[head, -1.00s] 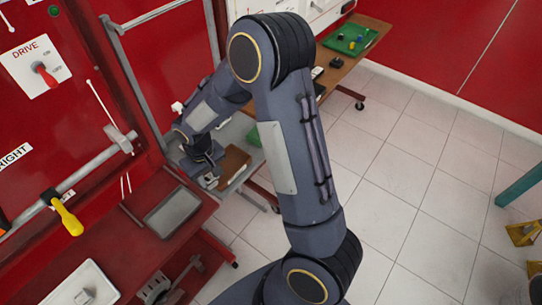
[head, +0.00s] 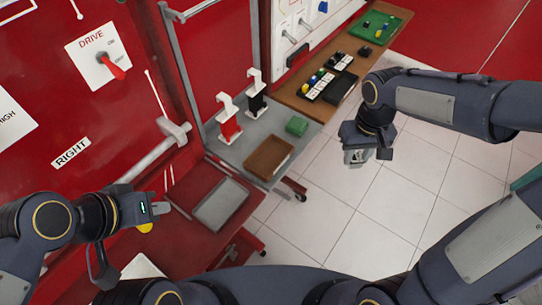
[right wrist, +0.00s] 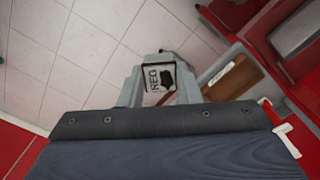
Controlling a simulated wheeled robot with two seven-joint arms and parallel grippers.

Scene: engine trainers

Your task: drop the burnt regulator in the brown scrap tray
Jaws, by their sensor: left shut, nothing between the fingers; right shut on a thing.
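The burnt regulator is a small pale block marked REG with a dark scorch patch (right wrist: 158,78), seen in the right wrist view between my fingertips. My right gripper (head: 360,158) is shut on it, out over the tiled floor in the head view. The brown scrap tray (head: 269,158) sits on the grey bench, left of and apart from my right gripper. It also shows in the right wrist view (right wrist: 236,80), right of the regulator. My left gripper (head: 163,208) is shut and empty by the red cabinet, with a yellow handle (head: 145,227) partly hidden beside it.
A grey tray (head: 220,206) lies on the red ledge. A wooden bench (head: 362,48) stands behind. The floor is open at right.

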